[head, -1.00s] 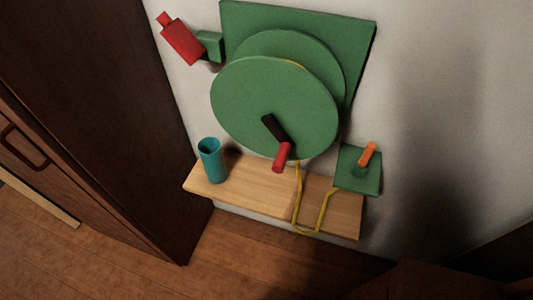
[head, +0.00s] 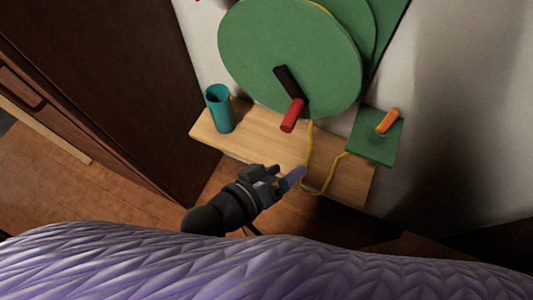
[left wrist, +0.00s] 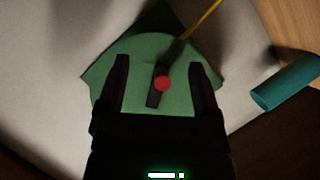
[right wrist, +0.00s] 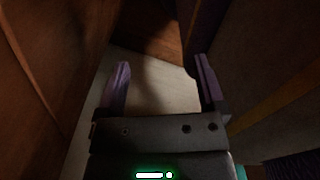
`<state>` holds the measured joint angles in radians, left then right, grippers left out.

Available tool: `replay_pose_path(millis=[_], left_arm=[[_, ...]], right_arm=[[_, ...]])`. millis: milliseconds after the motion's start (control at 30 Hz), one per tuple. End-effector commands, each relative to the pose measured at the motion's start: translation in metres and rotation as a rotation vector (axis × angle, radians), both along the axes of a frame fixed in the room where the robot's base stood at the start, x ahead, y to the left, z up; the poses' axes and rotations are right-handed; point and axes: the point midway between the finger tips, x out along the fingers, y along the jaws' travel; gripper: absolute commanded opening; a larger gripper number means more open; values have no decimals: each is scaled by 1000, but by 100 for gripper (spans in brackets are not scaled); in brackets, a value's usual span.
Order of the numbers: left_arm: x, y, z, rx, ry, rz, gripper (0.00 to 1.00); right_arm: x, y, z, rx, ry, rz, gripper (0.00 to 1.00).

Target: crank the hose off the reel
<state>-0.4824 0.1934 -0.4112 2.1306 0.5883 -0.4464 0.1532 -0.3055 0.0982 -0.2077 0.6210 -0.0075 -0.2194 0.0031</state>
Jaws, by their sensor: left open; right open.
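The green reel (head: 290,55) is mounted on the wall, with a black crank arm (head: 286,82) and a red crank handle (head: 292,115) on its face. The yellow hose (head: 309,150) hangs from the reel, loops over the shelf's front and runs to the green plate at right. My left gripper (head: 284,174) is open and empty, in front of the shelf and below the crank handle. In the left wrist view the red handle (left wrist: 162,84) shows between the open fingers (left wrist: 160,70), some distance beyond them. My right gripper (right wrist: 160,78) is open and empty, outside the head view.
A wooden shelf (head: 260,140) sits under the reel. A teal cup (head: 220,110) stands on its left end. A green plate (head: 375,145) with an orange peg (head: 388,121) is at right. A dark wooden cabinet (head: 110,80) stands at left.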

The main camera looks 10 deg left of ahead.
Motion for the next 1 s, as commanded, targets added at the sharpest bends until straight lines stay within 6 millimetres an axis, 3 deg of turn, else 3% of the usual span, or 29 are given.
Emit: replay_pose_path(millis=[100,300,467,1000], left_arm=[[12,-6,19,-355,-41,194,82],[19,18,14,-620,-33,467,82],[29,19,13,-639,-36,497,82],[108,-7,13,-636,-37,494,82]], right_arm=[[0,0,0,-1,0,0,88],[1,-1,0,-1,-1,0,88],[1,-1,0,-1,-2,0,88],[2,-1,0,-2,-4,-1,88]])
